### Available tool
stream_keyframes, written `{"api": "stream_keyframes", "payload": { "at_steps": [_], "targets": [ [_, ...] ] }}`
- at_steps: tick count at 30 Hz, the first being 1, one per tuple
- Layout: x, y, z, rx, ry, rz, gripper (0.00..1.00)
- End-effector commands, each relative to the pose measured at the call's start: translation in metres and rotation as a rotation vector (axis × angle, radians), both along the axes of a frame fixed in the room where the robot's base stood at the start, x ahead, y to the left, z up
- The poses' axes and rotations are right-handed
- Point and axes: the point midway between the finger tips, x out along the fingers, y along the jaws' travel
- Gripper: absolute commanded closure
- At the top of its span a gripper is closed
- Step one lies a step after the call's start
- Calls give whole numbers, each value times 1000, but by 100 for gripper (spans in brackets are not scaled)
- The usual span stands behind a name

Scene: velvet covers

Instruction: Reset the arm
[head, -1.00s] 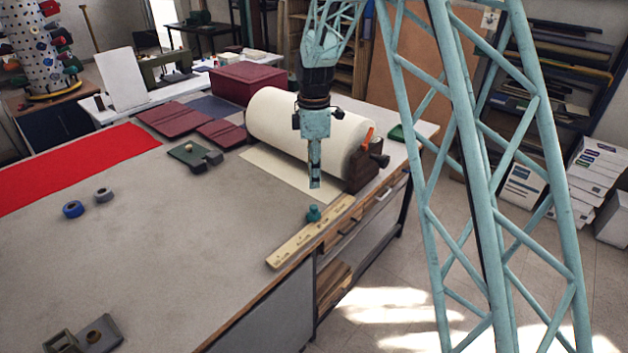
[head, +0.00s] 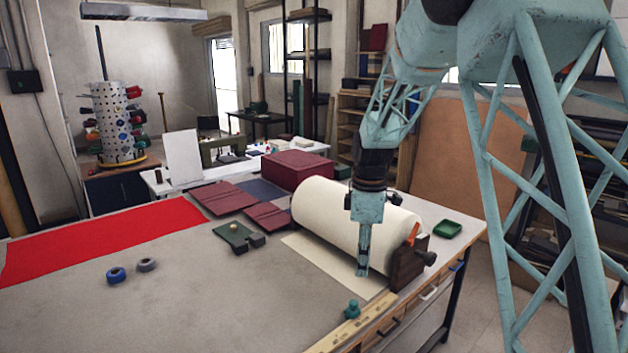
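My gripper (head: 362,262) hangs pointing down at the end of my teal arm, in front of the right part of the big cream roll (head: 325,212). Its fingers look close together, but they are too small and seen too much from the side to tell whether they are open or shut. I see nothing held in it. It is above the cream sheet (head: 315,262) that comes off the roll onto the table. A small teal knob-like object (head: 352,309) stands on the table nearer to me, below the gripper in the picture.
The grey work table (head: 200,310) holds a red cloth (head: 105,240), dark red folders (head: 225,196), a dark red box (head: 297,168), a green block (head: 237,236), blue (head: 116,275) and grey (head: 147,264) tape rolls, a wooden ruler (head: 355,325) and a green tray (head: 447,229).

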Motion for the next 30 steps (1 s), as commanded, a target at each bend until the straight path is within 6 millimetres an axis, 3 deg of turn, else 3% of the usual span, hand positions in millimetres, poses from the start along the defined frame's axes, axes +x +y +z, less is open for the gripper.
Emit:
{"api": "stream_keyframes", "payload": {
  "at_steps": [12,30],
  "targets": [
    [-51,-12,55,12,-40,-167,70],
    [-134,-29,115,37,-91,-405,70]
  ]
}}
